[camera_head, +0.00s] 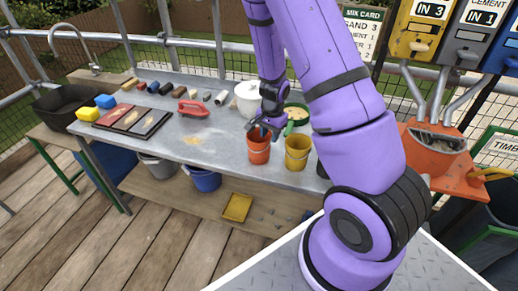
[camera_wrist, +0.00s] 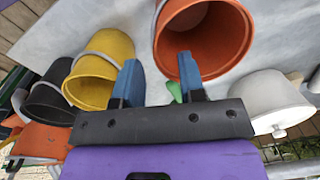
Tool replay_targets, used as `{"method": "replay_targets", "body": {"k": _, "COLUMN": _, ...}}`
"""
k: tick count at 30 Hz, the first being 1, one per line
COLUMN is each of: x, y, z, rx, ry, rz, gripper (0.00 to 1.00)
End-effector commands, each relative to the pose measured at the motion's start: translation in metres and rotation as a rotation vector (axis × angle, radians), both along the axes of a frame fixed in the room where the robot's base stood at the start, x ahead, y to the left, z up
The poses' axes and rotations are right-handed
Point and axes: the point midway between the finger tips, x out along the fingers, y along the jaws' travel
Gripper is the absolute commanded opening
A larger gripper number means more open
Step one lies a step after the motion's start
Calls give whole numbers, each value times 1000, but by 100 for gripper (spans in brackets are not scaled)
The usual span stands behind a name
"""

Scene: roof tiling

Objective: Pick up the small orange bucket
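The small orange bucket (camera_head: 259,147) stands upright on the grey metal worktop, near its front edge. In the wrist view the orange bucket (camera_wrist: 203,40) is just beyond the fingertips, its open mouth facing the camera. My gripper (camera_head: 266,131) is above the bucket's rim in the head view. In the wrist view my gripper's two blue fingers (camera_wrist: 160,72) are spread apart with nothing between them. The right fingertip overlaps the bucket's near rim in the picture; I cannot tell whether it touches.
A yellow bucket (camera_head: 297,152) stands right beside the orange one, with a black bucket (camera_wrist: 47,98) past it. A white pot (camera_head: 247,99) stands behind. A red float (camera_head: 193,107) and several tools lie to the left. The worktop's front middle is clear.

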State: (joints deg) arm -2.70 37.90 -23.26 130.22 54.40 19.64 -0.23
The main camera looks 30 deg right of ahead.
Motion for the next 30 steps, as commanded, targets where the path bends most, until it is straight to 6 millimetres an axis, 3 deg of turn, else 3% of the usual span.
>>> {"method": "replay_targets", "body": {"k": 15, "x": 0, "y": 4, "z": -52, "rx": 1, "ry": -1, "rz": -1, "gripper": 37}}
{"method": "replay_targets", "body": {"k": 24, "x": 1, "y": 4, "z": -55, "rx": 1, "ry": -2, "rz": 1, "gripper": 37}}
{"method": "replay_targets", "body": {"k": 29, "x": 1, "y": 4, "z": -54, "rx": 1, "ry": -2, "rz": 1, "gripper": 0}}
{"method": "replay_targets", "body": {"k": 30, "x": 1, "y": 4, "z": -54, "rx": 1, "ry": -2, "rz": 1, "gripper": 0}}
